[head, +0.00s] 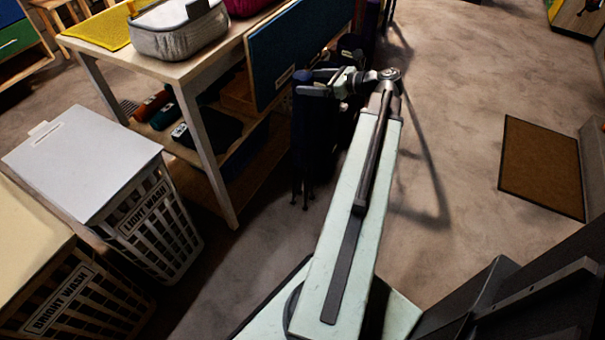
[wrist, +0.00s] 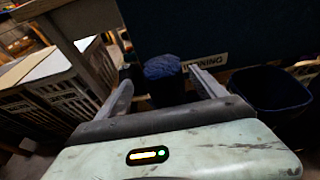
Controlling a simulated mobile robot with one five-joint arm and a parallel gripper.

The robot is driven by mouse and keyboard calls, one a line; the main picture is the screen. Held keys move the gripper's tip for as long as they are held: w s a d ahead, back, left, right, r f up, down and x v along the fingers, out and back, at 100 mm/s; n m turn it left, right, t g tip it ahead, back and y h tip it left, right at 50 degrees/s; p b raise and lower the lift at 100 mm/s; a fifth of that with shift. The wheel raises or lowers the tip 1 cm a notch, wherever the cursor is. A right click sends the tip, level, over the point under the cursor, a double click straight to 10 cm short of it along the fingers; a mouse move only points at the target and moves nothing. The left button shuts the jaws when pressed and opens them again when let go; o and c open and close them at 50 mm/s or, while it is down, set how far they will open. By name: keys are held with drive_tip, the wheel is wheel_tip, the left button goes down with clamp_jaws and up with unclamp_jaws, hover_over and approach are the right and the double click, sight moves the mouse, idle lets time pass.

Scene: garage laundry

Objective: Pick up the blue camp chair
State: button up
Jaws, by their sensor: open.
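The blue camp chair (head: 304,135) appears as a dark, upright folded bundle beside the table, with thin feet on the floor in the head view. In the wrist view its blue top (wrist: 162,68) shows between the two fingers. My gripper (head: 311,82) is open at the height of the chair's top; the fingers in the wrist view (wrist: 160,78) lie on either side of it. I cannot tell whether they touch it. The chair's lower part is dark and partly hidden behind my gripper in the wrist view.
A wooden table (head: 204,130) with a blue panel (head: 290,48) stands left of the chair. Another dark upright item (head: 350,105) is close on the right; a dark round-topped container (wrist: 270,90) shows in the wrist view. Laundry hampers (head: 150,225) are at left. Open floor lies right, with a brown mat (head: 541,165).

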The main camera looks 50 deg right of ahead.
sight(295, 82)
drive_tip(key=x, duration=0.2)
drive_tip(key=b+x, duration=0.1)
drive_tip(key=x, duration=0.1)
drive_tip(key=b+x, duration=0.1)
drive_tip(key=x, duration=0.2)
drive_tip(key=shift+d+f, duration=0.25)
drive_tip(key=shift+f, duration=0.2)
drive_tip(key=shift+r, duration=0.1)
clamp_jaws()
